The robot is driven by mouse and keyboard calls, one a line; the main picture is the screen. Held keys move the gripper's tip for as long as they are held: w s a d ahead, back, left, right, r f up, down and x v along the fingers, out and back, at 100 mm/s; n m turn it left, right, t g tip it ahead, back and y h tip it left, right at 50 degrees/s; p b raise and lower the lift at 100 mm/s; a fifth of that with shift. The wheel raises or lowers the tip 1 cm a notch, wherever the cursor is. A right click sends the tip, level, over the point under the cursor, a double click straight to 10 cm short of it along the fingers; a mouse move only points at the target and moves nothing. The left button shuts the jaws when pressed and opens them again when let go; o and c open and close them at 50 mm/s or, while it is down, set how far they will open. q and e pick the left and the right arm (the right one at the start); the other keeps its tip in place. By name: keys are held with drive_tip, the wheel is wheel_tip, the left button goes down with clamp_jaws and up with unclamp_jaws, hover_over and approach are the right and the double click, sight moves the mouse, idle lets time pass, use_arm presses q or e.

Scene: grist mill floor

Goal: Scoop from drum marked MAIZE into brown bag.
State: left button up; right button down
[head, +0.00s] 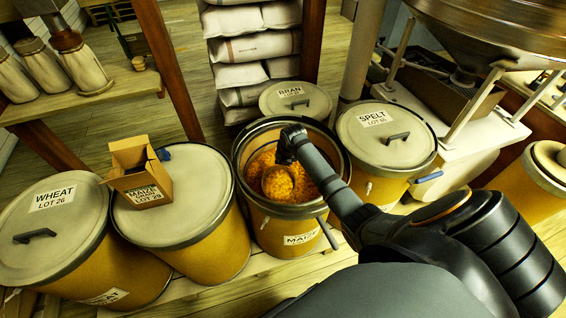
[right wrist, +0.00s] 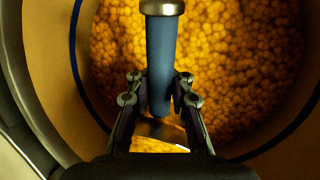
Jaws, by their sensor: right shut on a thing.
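The open drum marked MAIZE (head: 300,240) stands in the middle of the head view, with yellow maize (head: 312,190) inside. My right gripper (head: 287,158) reaches down into it, shut on the blue handle of a scoop (right wrist: 160,65). The scoop's bowl (head: 278,183) lies at the grain and looks filled with maize; its edge is hard to tell from the grain around it. My left gripper is not in view.
Lidded drums marked WHEAT (head: 75,215), SPELT (head: 415,150) and BRAN (head: 293,103) stand around the open drum. A small blue thing (head: 163,154) lies beside the bag. White sacks (head: 255,45) are stacked behind. The open drum's rim (head: 240,150) surrounds my gripper.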

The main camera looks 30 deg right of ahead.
drive_tip(key=r+p, duration=0.4)
drive_tip(key=r, duration=0.1)
drive_tip(key=w+r+p, duration=0.1)
drive_tip(key=r+p, duration=0.1)
drive_tip(key=r, duration=0.1)
drive_tip(key=shift+d+p, duration=0.3)
drive_tip(key=shift+d, duration=0.05)
drive_tip(key=shift+w+d+r+g+y+p, duration=0.2)
drive_tip(key=shift+r+p, duration=0.15)
drive_tip(key=shift+r, duration=0.2)
drive_tip(key=shift+w+d+r+g+y+p, duration=0.1)
drive_tip(key=shift+r+g+y+p, duration=0.1)
drive_tip(key=shift+r+p, duration=0.25)
drive_tip(key=shift+d+r+g+y, duration=0.1)
drive_tip(key=shift+r+g+y, duration=0.2)
drive_tip(key=shift+g, duration=0.1)
drive_tip(key=shift+w+d+y+b, duration=0.15)
drive_tip(key=shift+y+b, duration=0.15)
drive_tip(key=shift+b, duration=0.25)
drive_tip(key=shift+r+g, duration=0.4)
drive_tip(key=shift+g, duration=0.1)
drive_tip(key=shift+r, duration=0.1)
